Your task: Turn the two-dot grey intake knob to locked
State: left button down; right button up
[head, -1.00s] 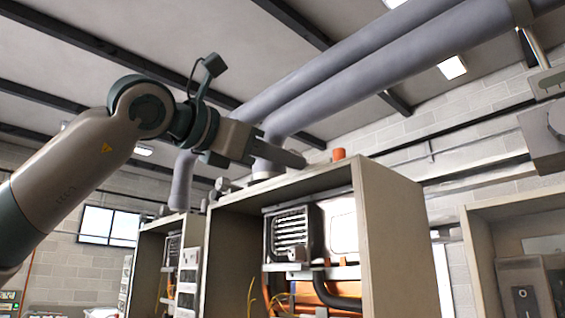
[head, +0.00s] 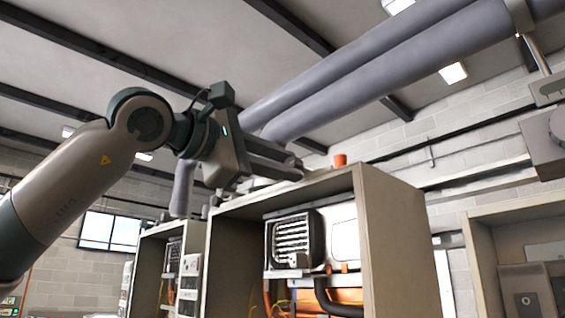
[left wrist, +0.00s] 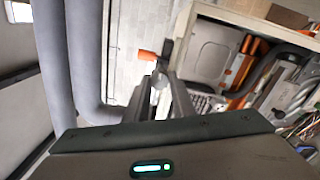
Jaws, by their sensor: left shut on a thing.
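My left gripper (head: 290,168) reaches in from the left over the top of the open heater cabinet (head: 398,235). In the left wrist view its two fingers (left wrist: 162,84) are shut on a small grey knob (left wrist: 159,80) at the cabinet's top edge. The knob is mostly covered by the fingers, and its dots cannot be made out. In the head view the gripper hides it. An orange knob (head: 340,160) stands on the cabinet top to the right of the fingertips, apart from them; it also shows in the left wrist view (left wrist: 147,55). My right gripper is not in view.
Two thick grey pipes (head: 385,70) run overhead close behind the gripper. The cabinet front is open, with a black-framed unit (head: 295,240) and an orange pipe inside. Another cabinet (head: 520,212) stands at the right, and a grey box hangs above it.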

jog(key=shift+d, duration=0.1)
pick_arm(q)
jog(key=c, duration=1.5)
grip_release()
jog(key=shift+s+a, duration=0.1)
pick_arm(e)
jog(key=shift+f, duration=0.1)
pick_arm(q)
jog(key=b+v, duration=0.6)
jog(key=v, duration=1.1)
jog(key=shift+a, duration=0.1)
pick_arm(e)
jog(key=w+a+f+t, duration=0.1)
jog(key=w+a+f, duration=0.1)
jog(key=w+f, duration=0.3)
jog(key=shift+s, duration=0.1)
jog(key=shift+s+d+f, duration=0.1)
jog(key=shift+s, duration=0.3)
